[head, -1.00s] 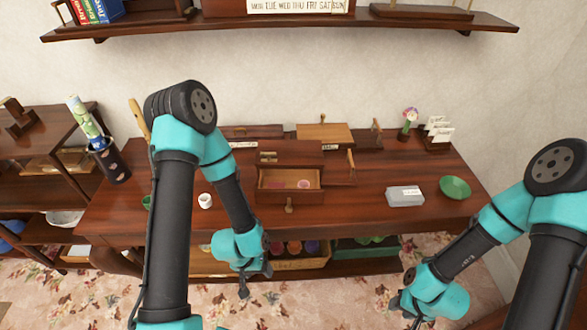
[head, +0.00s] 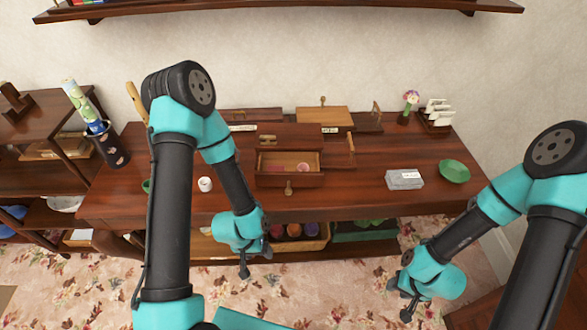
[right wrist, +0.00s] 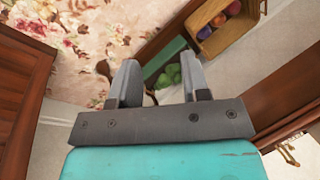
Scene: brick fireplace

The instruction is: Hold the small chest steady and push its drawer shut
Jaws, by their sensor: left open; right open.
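The small wooden chest (head: 290,139) stands on the dark wooden table, left of its middle. Its drawer (head: 290,181) is pulled out toward me, with a small knob on its front and a small pinkish thing (head: 303,167) inside. My left gripper (head: 257,268) is open and empty, low in front of the table's front edge and below the drawer. My right gripper (head: 408,298) is open and empty, low at the right, well apart from the chest. The right wrist view shows its spread fingers (right wrist: 160,85) with nothing between them.
A white cup (head: 205,184) stands left of the chest. Below the table are a bin of coloured balls (head: 300,240) and a green box (head: 365,234). A clear stretch of tabletop lies between chest and grey box.

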